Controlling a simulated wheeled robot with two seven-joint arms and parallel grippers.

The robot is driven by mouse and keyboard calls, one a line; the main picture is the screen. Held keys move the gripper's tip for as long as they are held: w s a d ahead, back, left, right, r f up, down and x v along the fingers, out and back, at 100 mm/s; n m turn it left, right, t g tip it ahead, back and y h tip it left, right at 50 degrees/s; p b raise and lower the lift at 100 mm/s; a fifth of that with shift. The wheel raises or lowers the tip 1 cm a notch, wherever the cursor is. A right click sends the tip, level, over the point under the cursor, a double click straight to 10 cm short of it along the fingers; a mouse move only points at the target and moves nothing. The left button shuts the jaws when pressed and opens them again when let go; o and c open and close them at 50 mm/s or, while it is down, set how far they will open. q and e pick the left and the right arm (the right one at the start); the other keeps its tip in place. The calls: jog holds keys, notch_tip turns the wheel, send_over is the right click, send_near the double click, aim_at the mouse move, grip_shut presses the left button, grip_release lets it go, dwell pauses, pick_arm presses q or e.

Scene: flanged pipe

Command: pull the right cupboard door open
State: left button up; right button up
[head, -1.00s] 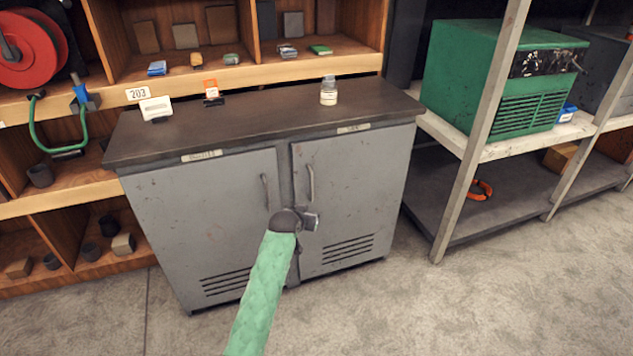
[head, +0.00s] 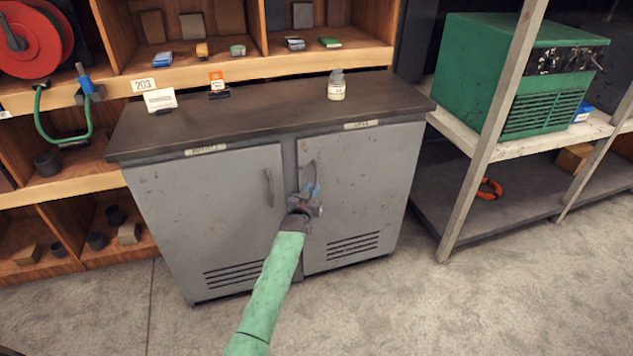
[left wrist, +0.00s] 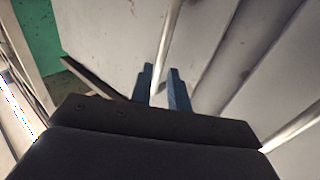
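The grey right cupboard door (head: 362,190) is closed, flush with the left door (head: 215,215). Its upright bar handle (head: 314,172) is near the door's left edge, its lower part hidden by my left gripper (head: 311,192). In the left wrist view the two blue fingers of the left gripper (left wrist: 161,72) are apart, with the pale handle bar (left wrist: 167,40) running between them, nearer the left finger. A gap shows beside the right finger, so the fingers are open around the bar. My right gripper is in no view.
A small jar (head: 336,85), an orange box (head: 217,84) and a white card (head: 160,100) stand on the dark cupboard top (head: 260,118). A metal rack (head: 495,130) with a green machine (head: 520,75) stands to the right. The floor in front is clear.

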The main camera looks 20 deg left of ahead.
aim_at(316, 183)
pick_arm(q)
jog(key=shift+w, duration=2.5)
grip_shut()
